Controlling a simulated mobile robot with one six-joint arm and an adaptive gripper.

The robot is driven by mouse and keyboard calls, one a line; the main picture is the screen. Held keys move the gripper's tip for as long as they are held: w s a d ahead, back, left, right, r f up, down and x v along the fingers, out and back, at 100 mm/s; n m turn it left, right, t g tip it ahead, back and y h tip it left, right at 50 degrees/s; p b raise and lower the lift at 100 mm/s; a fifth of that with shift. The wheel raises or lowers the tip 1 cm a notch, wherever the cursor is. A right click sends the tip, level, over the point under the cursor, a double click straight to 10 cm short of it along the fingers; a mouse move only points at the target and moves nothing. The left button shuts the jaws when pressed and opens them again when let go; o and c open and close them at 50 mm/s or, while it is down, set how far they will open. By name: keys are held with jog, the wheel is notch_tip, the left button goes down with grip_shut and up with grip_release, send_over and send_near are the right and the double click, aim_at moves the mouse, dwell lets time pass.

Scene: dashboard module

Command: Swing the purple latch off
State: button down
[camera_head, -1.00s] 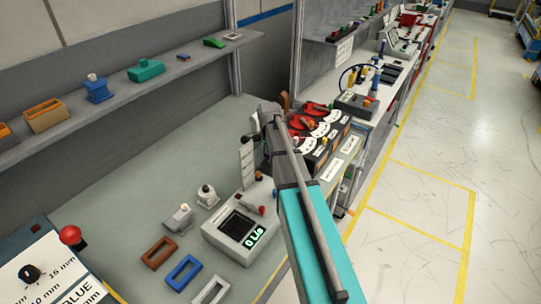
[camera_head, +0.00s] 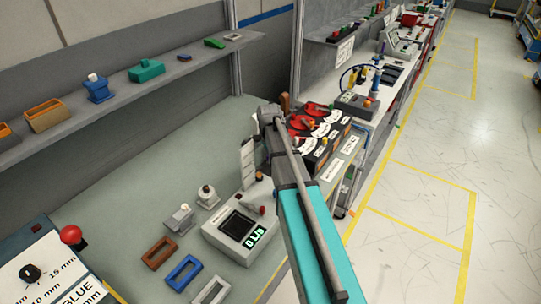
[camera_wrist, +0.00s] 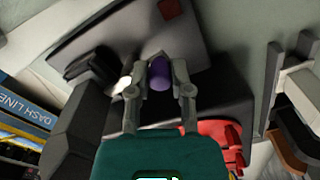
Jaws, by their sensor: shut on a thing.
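The purple latch (camera_wrist: 159,73) shows in the wrist view as a rounded purple knob in front of a grey panel. My gripper (camera_wrist: 160,82) has its two grey fingers on either side of it and is shut on it. The rest of the latch is hidden by the fingers and the dark part around it. In the head view my arm reaches over the bench and its own links hide the gripper and the latch.
A grey meter box (camera_head: 239,231) stands on the bench (camera_head: 110,205) left of my arm. Dark units with red parts (camera_head: 318,113) stand just beyond it. A red part (camera_wrist: 215,140) is below right of the fingers in the wrist view. Open floor (camera_head: 430,190) lies right.

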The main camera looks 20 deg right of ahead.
jog(key=shift+s+a+n, duration=0.25)
jog(key=shift+a+n, duration=0.05)
jog(key=shift+n, duration=0.8)
jog(key=c, duration=0.5)
grip_release()
jog(key=shift+c, duration=0.2)
